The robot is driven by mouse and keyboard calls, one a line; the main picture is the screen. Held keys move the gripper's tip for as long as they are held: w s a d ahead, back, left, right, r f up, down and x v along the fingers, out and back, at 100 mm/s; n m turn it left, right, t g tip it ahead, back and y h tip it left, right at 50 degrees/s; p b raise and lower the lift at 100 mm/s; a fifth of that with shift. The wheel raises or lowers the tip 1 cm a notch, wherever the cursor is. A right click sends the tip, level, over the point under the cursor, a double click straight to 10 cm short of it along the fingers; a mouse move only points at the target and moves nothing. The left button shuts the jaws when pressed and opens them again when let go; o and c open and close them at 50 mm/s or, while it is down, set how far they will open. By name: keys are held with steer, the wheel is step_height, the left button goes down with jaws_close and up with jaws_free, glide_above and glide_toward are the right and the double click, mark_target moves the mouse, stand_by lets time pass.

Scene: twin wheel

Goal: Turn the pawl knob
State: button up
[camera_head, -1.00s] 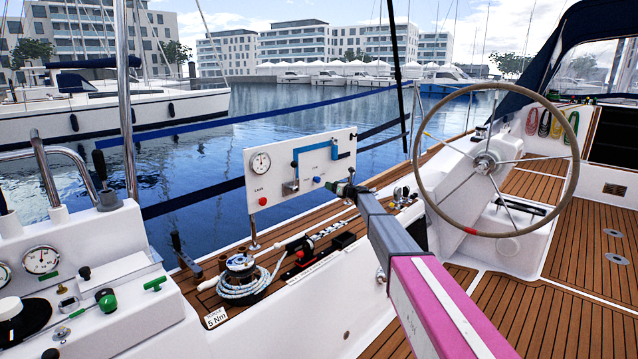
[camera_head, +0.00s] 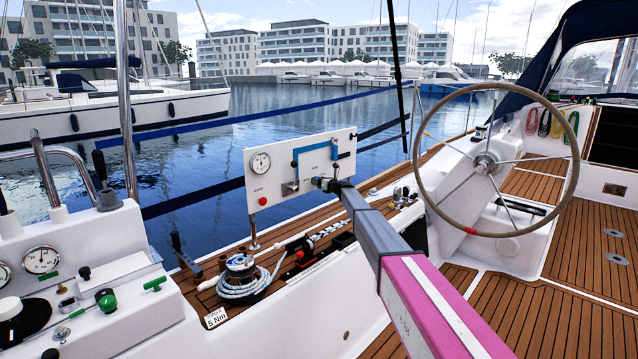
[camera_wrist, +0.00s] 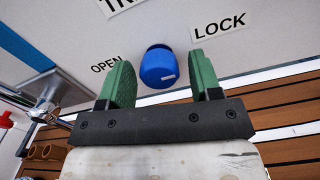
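The blue pawl knob (camera_wrist: 158,67) sticks out of a white panel, between the labels OPEN (camera_wrist: 105,64) and LOCK (camera_wrist: 219,25) in the wrist view. My gripper (camera_wrist: 161,78) has its two green fingers open, one on each side of the knob, with a gap on both sides. In the head view my gripper (camera_head: 322,184) is at the lower right part of the white panel (camera_head: 275,207), and it hides the knob there.
The panel also carries a gauge (camera_head: 260,162), a red button (camera_head: 263,201), a metal lever (camera_head: 290,187) and blue piping (camera_head: 296,160). A winch with rope (camera_head: 240,285) stands below. A steering wheel (camera_head: 570,150) is to the right of my arm.

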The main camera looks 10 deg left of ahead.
steer(key=c, duration=0.7)
steer(key=n, duration=0.4)
steer(key=shift+n, duration=0.4)
steer(key=n, duration=0.9)
steer(key=shift+w+d, duration=0.1)
steer(key=shift+n, duration=1.9)
